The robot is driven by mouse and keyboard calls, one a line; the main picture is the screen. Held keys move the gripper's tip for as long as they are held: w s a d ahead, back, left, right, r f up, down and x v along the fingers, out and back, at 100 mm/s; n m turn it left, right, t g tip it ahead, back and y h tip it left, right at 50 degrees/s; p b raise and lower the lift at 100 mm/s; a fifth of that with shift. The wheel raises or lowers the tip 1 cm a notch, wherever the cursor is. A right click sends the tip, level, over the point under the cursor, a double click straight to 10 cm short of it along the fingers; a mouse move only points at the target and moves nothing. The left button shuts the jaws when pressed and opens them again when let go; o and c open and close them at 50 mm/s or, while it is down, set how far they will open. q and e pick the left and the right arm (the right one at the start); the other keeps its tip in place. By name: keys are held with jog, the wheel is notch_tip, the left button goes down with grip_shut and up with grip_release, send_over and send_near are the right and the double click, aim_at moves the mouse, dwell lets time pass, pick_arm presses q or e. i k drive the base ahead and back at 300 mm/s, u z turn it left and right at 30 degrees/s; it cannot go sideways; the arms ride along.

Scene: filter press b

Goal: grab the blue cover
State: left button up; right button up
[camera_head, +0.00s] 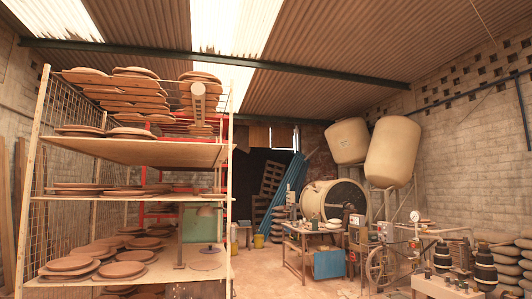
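A flat blue panel (329,264) shows at the lower front of a work table in the middle distance, right of the picture's centre. It may be the blue cover, but at this size I cannot tell for sure. Long blue sheets (286,196) also lean at a slant against the back wall, left of the round drum. Neither of my grippers is in view, and nothing is seen touching either blue thing.
A tall wooden shelf rack (150,152) with stacked brown discs fills the left. The work table (312,232) stands before a round drum (334,200). Machinery with a wheel (381,265) and stacked sacks (505,258) crowd the right. Some floor (262,275) between rack and table is clear.

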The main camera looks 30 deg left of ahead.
aim_at(211, 250)
jog(key=z, duration=0.45)
jog(key=i, duration=2.75)
jog(key=u, duration=0.4)
jog(key=i, duration=2.15)
jog(key=u, duration=1.8)
jog(key=i, duration=1.25)
jog(key=u, duration=1.15)
jog(key=i, duration=0.2)
jog(key=u, duration=0.05)
